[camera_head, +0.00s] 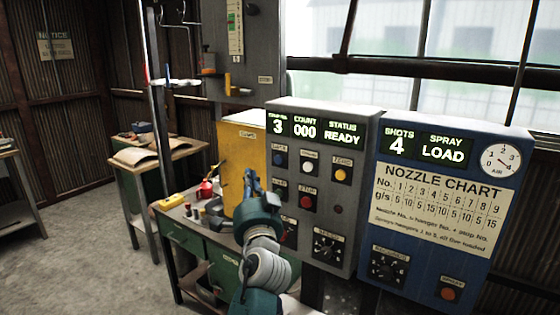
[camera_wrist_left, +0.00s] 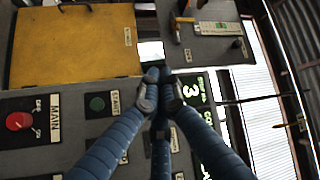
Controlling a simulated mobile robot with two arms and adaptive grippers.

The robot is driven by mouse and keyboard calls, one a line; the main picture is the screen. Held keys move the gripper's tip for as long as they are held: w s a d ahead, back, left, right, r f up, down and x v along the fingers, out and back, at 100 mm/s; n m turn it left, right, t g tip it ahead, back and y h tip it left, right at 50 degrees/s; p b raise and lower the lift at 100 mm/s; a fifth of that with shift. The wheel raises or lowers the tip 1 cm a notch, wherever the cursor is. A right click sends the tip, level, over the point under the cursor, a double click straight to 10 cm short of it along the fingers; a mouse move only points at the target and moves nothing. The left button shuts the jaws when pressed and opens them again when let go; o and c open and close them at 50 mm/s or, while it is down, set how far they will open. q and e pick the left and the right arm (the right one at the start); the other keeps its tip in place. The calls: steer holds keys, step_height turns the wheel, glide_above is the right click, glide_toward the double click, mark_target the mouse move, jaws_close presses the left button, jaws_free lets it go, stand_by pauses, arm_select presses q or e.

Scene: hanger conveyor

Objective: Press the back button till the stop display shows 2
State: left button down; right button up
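The grey control panel (camera_head: 330,125) has a left display (camera_head: 278,126) reading 3, beside COUNT 000 and STATUS READY. The 3 also shows in the left wrist view (camera_wrist_left: 191,88). Below it are a blue button (camera_head: 280,158), a white button (camera_head: 309,167) and a yellow button (camera_head: 341,173). Their labels are too small to read surely, so I cannot tell which is the back button. My left gripper (camera_head: 251,177) has its fingers together and empty, in front of the panel's left edge. In the left wrist view its fingertips (camera_wrist_left: 160,76) meet. My right gripper is out of view.
A red button (camera_head: 306,201) and a dial (camera_head: 327,247) sit lower on the panel. A blue panel (camera_head: 450,145) with SHOTS 4 stands to the right. Open floor lies at left.

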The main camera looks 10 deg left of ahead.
mark_target(278, 160)
arm_select(q)
steer(key=shift+w, duration=0.1)
steer(key=w+d+b, duration=0.1)
steer(key=w+b, duration=0.1)
steer(key=w+d+b, duration=0.1)
steer(key=w+b, duration=0.1)
steer(key=w, duration=0.1)
steer(key=w+d+b, duration=0.1)
steer(key=w, duration=0.2)
steer(key=shift+w+f+b, duration=0.1)
steer(key=shift+b, duration=0.3)
stand_by(1.3)
steer(key=shift+w+d+b, duration=0.2)
steer(key=shift+w+b, duration=0.2)
steer(key=shift+b, duration=0.1)
